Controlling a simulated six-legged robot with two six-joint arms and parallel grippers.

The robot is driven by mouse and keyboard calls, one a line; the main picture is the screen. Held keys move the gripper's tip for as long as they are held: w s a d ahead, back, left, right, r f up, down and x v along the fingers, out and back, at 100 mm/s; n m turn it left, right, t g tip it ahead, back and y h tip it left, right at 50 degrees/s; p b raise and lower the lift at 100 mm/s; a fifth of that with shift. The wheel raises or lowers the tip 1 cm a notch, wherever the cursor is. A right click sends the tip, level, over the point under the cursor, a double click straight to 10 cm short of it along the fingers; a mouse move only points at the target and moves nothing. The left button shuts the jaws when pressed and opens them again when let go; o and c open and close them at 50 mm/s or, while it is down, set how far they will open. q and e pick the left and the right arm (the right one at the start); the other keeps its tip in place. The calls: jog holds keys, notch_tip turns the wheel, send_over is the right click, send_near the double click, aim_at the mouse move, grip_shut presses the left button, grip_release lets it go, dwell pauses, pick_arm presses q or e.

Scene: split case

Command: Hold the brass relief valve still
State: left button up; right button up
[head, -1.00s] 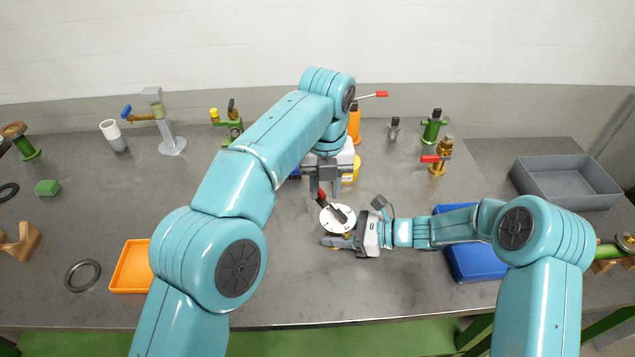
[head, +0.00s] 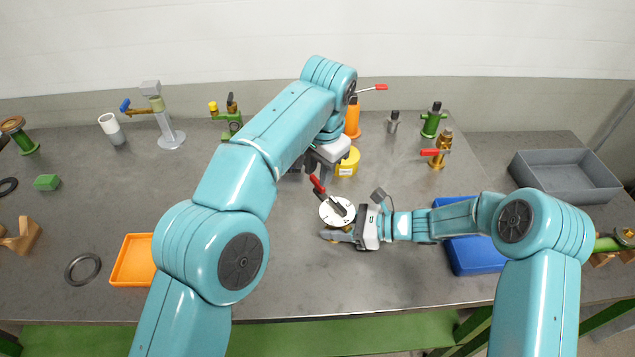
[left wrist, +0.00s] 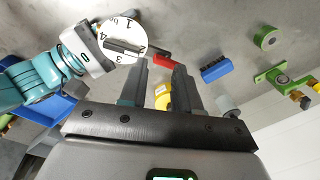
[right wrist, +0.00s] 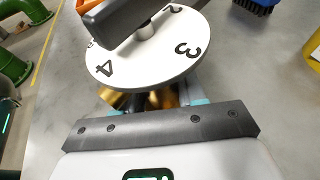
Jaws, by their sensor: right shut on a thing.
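The brass relief valve stands at the middle of the table, with a white numbered dial (head: 337,211) on top and a black lever with a red end (head: 316,184). The dial shows in the left wrist view (left wrist: 118,33). In the right wrist view its brass body (right wrist: 165,97) is partly hidden beneath the dial. My right gripper (head: 345,237) is shut on the brass body under the dial.
A yellow tub (head: 348,163) stands just behind my left gripper. A blue tray (head: 475,258) lies under my right arm, an orange tray (head: 131,262) at left. A brass fitting with a red lever (head: 440,152) stands at back right, near a grey bin (head: 563,178). The front middle is clear.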

aim_at(318, 181)
pick_arm(q)
jog(key=n, duration=0.5)
jog(key=w+n+t, duration=0.1)
jog(key=n, duration=0.4)
jog(key=w+d+n, duration=0.1)
jog(key=n, duration=0.4)
jog(key=shift+r+t+y, duration=0.2)
jog(key=shift+t+y, duration=0.1)
jog(key=shift+y, duration=0.1)
jog(key=shift+d+f, duration=0.2)
jog(key=shift+f, duration=0.1)
jog(key=shift+x, duration=3.25)
jog(key=shift+s+a, duration=0.1)
jog(key=shift+c, duration=0.3)
grip_shut()
